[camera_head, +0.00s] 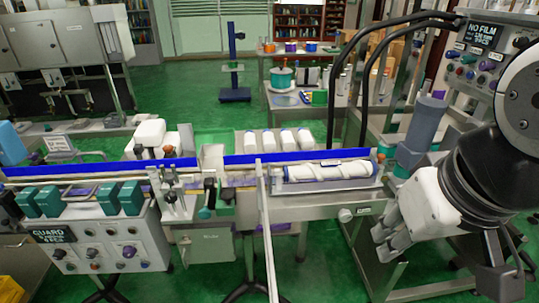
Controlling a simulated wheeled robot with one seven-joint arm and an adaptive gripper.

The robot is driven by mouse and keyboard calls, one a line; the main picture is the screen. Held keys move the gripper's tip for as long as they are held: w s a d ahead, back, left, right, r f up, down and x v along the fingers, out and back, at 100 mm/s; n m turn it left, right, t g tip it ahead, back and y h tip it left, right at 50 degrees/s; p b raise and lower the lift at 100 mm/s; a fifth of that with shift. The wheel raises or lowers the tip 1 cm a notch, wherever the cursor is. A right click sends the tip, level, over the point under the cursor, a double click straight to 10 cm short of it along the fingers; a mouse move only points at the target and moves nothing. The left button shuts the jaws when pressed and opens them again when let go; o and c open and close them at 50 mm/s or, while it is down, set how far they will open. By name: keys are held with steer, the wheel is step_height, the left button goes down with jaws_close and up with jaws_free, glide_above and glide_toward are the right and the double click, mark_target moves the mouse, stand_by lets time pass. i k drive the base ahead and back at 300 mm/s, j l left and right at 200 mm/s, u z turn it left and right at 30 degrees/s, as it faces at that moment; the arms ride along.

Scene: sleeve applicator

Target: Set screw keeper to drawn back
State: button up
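A white spiral feed screw (331,171) lies in a grey trough at the right end of the conveyor, with a small label above it. A round pale knob (346,214) with a small label beside it sits on the front below the trough. I cannot read these labels, and cannot tell which part is the screw keeper or how it is set. My gripper (388,243) hangs at the right, pointing down and left, right of the knob and below the screw's right end. It appears apart from both. Its grey fingers overlap in this view, so their opening is unclear.
A blue-edged rail (100,168) runs along the conveyor. A pale post (266,230) stands in front of it. A control box (100,240) with green blocks is at left. A grey cylinder (424,122) stands behind my gripper. Green floor shows below the conveyor.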

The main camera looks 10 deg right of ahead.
mark_target(381, 157)
steer(key=j, duration=0.8)
steer(key=k+l+z, duration=0.1)
steer(key=l+z, duration=0.15)
steer(key=l, duration=0.15)
steer(key=l+z, duration=0.25)
steer(key=i+l, duration=0.2)
steer(key=l, duration=0.15)
steer(key=i+l, duration=0.4)
steer(key=l, duration=0.25)
steer(key=i, duration=0.5)
